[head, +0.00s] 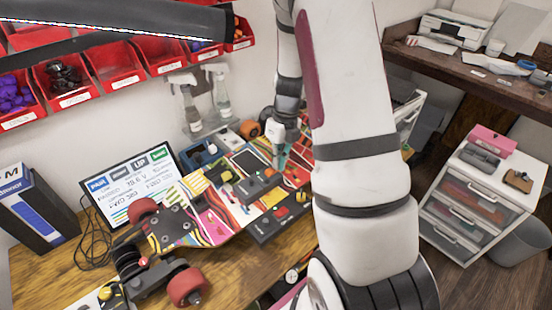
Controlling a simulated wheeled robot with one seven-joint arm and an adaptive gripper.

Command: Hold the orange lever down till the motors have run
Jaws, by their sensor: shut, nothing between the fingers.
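A colourful skateboard deck (215,215) lies upturned on the wooden bench, with red wheels (187,287) at its near end. A black unit (285,215) with small red and orange parts sits at its right side. I cannot pick out the orange lever for certain; a small orange-red part (301,197) shows on that unit. My gripper (280,165) points down over the far right part of the board, its fingers shut and empty. Whether its tips touch anything is too small to tell. My arm hides the area to the right.
A lit screen (130,187) stands behind the board at left, beside a dark box (37,207). Spray bottles (220,95) stand by the wall under red bins (112,65). A white drawer unit (470,205) stands at right.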

